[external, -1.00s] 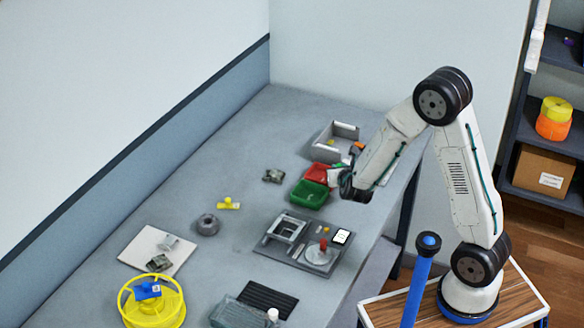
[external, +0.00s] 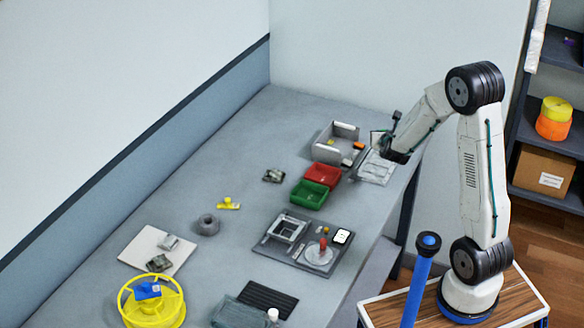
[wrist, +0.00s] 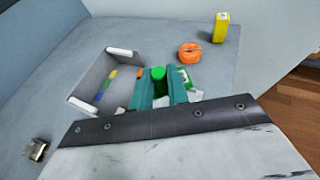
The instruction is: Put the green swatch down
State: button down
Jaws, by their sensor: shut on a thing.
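The green swatch (wrist: 158,73) shows in the wrist view as a small bright green piece between my two teal fingers. My gripper (wrist: 160,90) is shut on it. In the external view my gripper (external: 388,153) is at the table's far right, above or beside a pale sheet (external: 376,170), to the right of the grey open box. The swatch cannot be made out there. How high it is above the table is hard to tell. A white and green patch shows just right of my fingers in the wrist view.
The grey open box (external: 325,150) also shows in the wrist view (wrist: 88,75), with small coloured pieces inside. A red bin (external: 322,177) and a green bin (external: 309,195) stand nearer. An orange ring (wrist: 189,53) and a yellow box (wrist: 221,27) lie beyond my fingers.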

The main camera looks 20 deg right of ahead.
notch_tip(320, 180, up, 2)
jog(key=shift+r, duration=0.15)
jog(key=s+d+f+m+g+h, duration=0.6)
jog(key=s+d+m+g+h, duration=0.4)
jog(key=m, duration=0.3)
jog(key=s+a+f+m+g+y, duration=0.2)
jog(key=s+f+m+g+y, duration=0.15)
jog(key=s+m+g, duration=0.4)
jog(key=s+a+f+m+g+y, duration=0.25)
jog(key=s+m+g+y, duration=0.25)
jog(key=s+m+g, duration=0.25)
jog(key=s+a+m+g+y, duration=0.1)
jog(key=s+a+m+y, duration=0.2)
jog(key=a+m+y, duration=0.45)
notch_tip(320, 180, up, 12)
jog(key=f+m+t+y, duration=0.1)
jog(key=m+t+y, duration=1)
jog(key=m+t, duration=0.55)
send_over(351, 217)
jog(key=shift+m+g, duration=0.3)
jog(key=shift+g, duration=0.35)
notch_tip(351, 217, down, 13)
jog(key=shift+s+f, duration=0.1)
